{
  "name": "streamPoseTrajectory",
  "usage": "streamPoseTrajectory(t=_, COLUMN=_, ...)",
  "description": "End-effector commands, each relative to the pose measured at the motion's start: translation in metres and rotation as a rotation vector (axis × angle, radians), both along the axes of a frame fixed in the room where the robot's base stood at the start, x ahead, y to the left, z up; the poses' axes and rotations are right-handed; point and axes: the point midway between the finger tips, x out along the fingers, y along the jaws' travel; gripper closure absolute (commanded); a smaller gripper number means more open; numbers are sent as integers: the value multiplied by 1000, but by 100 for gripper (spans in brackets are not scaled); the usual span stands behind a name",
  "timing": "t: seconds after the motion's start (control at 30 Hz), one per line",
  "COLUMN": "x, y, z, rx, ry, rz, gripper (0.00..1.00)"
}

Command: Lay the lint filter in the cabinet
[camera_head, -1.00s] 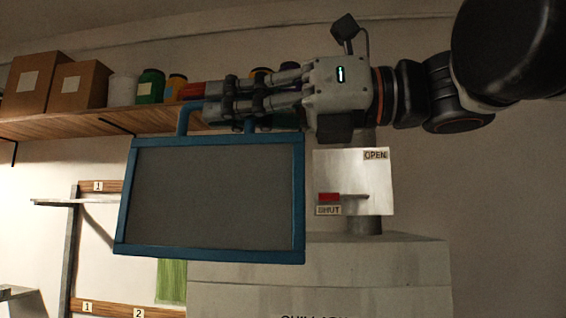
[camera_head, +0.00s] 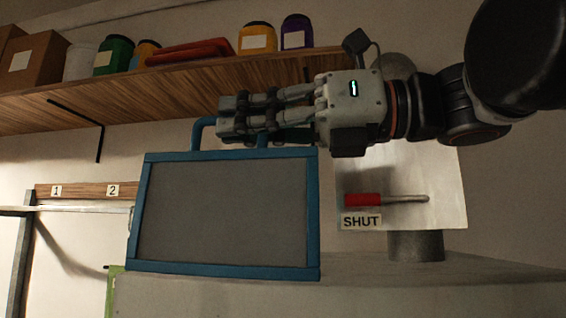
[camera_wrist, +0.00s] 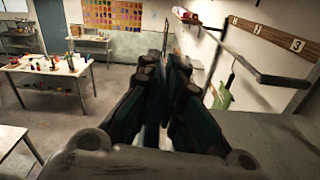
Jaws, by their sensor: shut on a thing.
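The lint filter (camera_head: 222,212) is a flat grey mesh panel in a blue frame with a blue handle on its top edge. My gripper (camera_head: 232,122) is shut on that handle in the head view, and the panel hangs upright below it. In the wrist view my gripper's dark fingers (camera_wrist: 155,100) close around a thin blue strip seen edge-on. A pale grey cabinet top (camera_head: 430,275) shows behind and below the filter in the head view; I cannot be sure it is the task's cabinet. No opening in it is visible.
Behind the gripper is a metal plate with a red-handled lever (camera_head: 365,200) beside a SHUT label. A wooden shelf (camera_head: 170,85) carries jars and boxes above. A numbered rail (camera_head: 85,190) is on the left wall. In the wrist view a cluttered table (camera_wrist: 60,85) stands left.

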Motion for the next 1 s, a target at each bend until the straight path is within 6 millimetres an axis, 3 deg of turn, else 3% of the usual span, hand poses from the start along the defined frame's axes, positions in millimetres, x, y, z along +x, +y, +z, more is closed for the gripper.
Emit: streamPoseTrajectory(t=1.0, x=69, y=-6, z=0, rx=1, ry=0, rz=0, gripper=100)
